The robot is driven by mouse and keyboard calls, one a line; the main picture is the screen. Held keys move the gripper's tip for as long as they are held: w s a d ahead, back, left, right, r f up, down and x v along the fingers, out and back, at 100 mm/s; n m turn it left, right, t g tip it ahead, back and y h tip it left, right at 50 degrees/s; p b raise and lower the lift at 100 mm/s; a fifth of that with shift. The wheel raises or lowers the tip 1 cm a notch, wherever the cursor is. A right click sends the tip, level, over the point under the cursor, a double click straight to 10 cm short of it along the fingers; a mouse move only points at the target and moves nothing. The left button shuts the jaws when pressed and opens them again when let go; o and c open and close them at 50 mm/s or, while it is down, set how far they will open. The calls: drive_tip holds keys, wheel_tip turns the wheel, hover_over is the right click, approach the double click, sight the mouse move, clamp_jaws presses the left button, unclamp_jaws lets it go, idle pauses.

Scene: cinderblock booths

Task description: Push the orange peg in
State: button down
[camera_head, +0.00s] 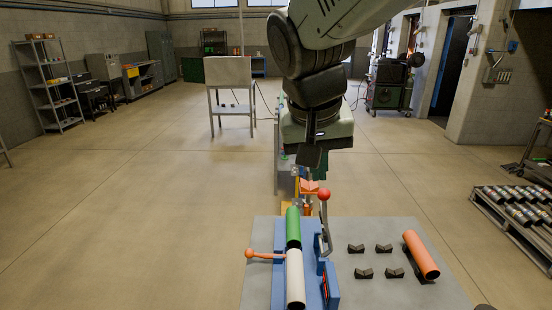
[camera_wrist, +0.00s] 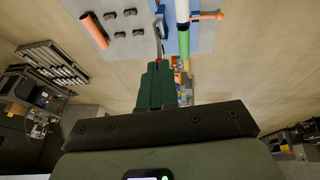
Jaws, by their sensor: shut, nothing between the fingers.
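The orange peg (camera_head: 265,254) sticks out from the left side of a blue fixture (camera_head: 278,285), with a rounded knob at its outer end. It also shows in the wrist view (camera_wrist: 208,16), at the top right. A green tube (camera_head: 293,228) and a white tube (camera_head: 295,278) lie end to end along the fixture. My gripper (camera_head: 311,160) is in the air beyond the fixture, pointing down and apart from the peg. In the wrist view its green fingers (camera_wrist: 157,82) are together and hold nothing.
A lever with a red ball (camera_head: 323,194) rises at the fixture's right side. An orange tube (camera_head: 421,255) and several small black V-shaped supports (camera_head: 364,273) are on the grey table (camera_head: 385,235). A pallet of cylinders (camera_head: 515,215) stands at right. The floor left of the table is clear.

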drive_tip(key=w+a+f+h, duration=0.2)
drive_tip(key=w+a+f, duration=1)
drive_tip(key=a+f, duration=0.15)
drive_tip(key=w+a+f+n+t, duration=0.1)
drive_tip(key=a+f, duration=1.2)
drive_tip(key=f, duration=0.4)
drive_tip(key=shift+w+a, duration=0.15)
drive_tip(key=shift+w, duration=0.25)
drive_tip(key=shift+h, duration=0.3)
drive_tip(key=w+d+f, duration=0.5)
drive_tip(key=d+f, duration=0.2)
drive_tip(key=f, duration=0.2)
drive_tip(key=shift+d, duration=0.2)
